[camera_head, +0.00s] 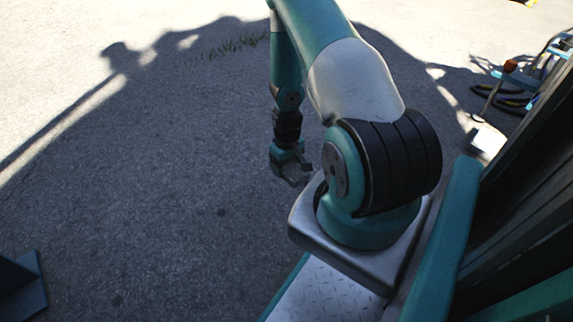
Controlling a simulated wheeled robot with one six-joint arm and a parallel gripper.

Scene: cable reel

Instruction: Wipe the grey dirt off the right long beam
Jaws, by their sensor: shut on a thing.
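My gripper (297,179) hangs at the end of my arm, left of the arm's base and above the asphalt. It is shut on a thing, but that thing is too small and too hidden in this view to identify. In the head view, at the top right, part of a light blue frame (548,50) shows with black cable loops around it, cut off by the picture edge. I cannot single out the right long beam or any grey dirt on it.
A dark blue-green metal piece (22,288) stands at the bottom left. A small pale block or plate (487,142) is on the ground near the light blue frame. The asphalt (150,190) to the left is open and mostly in shadow.

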